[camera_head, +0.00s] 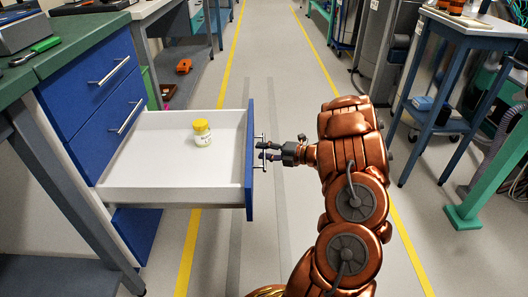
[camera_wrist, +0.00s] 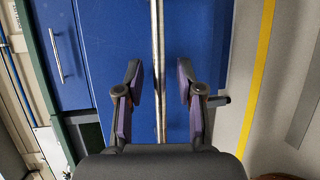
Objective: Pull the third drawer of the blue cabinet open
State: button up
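The blue cabinet (camera_head: 75,95) stands at the left under a green worktop. Its two upper drawers are closed, each with a bar handle. The third drawer (camera_head: 150,182) is pulled far out, showing its white inside. A small jar with a yellow lid (camera_head: 202,134) stands upright in it. My gripper (camera_head: 266,151) is at the outer side of the drawer's blue front, at its bar handle (camera_head: 261,152). In the wrist view, the handle (camera_wrist: 158,100) runs between the two fingers of my gripper (camera_wrist: 159,82), with a visible gap on each side. The fingers are open around it.
Another blue panel (camera_head: 138,232) shows below the open drawer. A clear floor aisle (camera_head: 285,60) with yellow lines runs ahead. A blue-legged table (camera_head: 465,25) and a green post (camera_head: 495,175) stand at the right.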

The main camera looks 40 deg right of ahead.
jog(key=v, duration=1.2)
dwell(0.6)
